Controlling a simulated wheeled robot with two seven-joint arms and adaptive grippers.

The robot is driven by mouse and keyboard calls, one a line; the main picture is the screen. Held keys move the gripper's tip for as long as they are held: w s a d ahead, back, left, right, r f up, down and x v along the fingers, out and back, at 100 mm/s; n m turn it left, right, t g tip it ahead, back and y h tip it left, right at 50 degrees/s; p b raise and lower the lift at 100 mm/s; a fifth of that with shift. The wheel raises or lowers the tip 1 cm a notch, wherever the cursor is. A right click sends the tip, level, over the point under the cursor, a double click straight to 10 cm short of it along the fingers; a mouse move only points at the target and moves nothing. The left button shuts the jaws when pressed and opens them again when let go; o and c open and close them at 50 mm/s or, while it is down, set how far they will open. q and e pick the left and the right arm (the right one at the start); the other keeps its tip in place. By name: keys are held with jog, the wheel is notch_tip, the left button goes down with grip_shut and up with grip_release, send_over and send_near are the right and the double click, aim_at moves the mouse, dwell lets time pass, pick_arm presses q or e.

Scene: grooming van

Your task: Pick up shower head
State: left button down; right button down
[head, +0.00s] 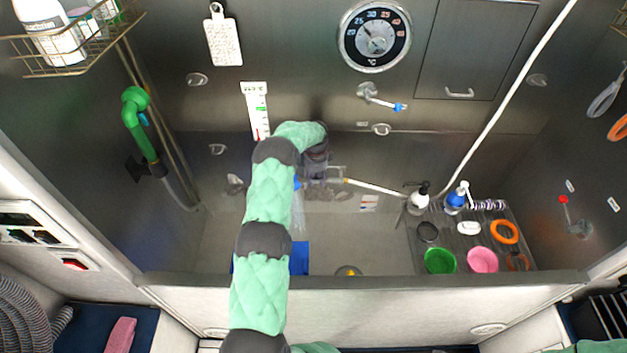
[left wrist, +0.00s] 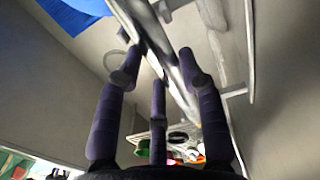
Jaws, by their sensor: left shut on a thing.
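My left gripper (head: 318,165) reaches down into the grey tub, dark and partly hidden behind my padded green arm. In the left wrist view its purple fingers (left wrist: 160,100) are closed around a long, pale, shiny thing (left wrist: 178,78). In the head view a pale wand (head: 375,186) with a yellow collar runs rightward from the gripper; whether this is the held thing or the shower head, I cannot tell. A green hooked hand piece (head: 134,112) with a grey hose sits in a dark bracket on the left wall. My right gripper is out of view.
A dark mat (head: 455,232) at the tub's right holds bottles, a green bowl (head: 440,261), a pink bowl (head: 482,260) and an orange ring (head: 504,232). A white hose (head: 510,90) slants down from the upper right. A blue thing (head: 299,258) lies beside my arm.

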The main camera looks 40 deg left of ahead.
aim_at(316, 179)
pick_arm(q)
jog(key=shift+r, duration=0.45)
notch_tip(316, 179, up, 2)
jog(key=shift+r, duration=0.15)
jog(key=s+d+r+p, duration=0.1)
jog(key=s+d+r, duration=0.4)
jog(key=r, duration=0.2)
jog(key=s+d+r+p, duration=0.1)
jog(key=s+d+r, duration=0.3)
jog(key=r, duration=0.3)
jog(key=shift+s+d+r, duration=0.35)
jog(key=shift+s+d, duration=0.05)
jog(key=shift+s, duration=0.05)
jog(key=shift+f, duration=0.1)
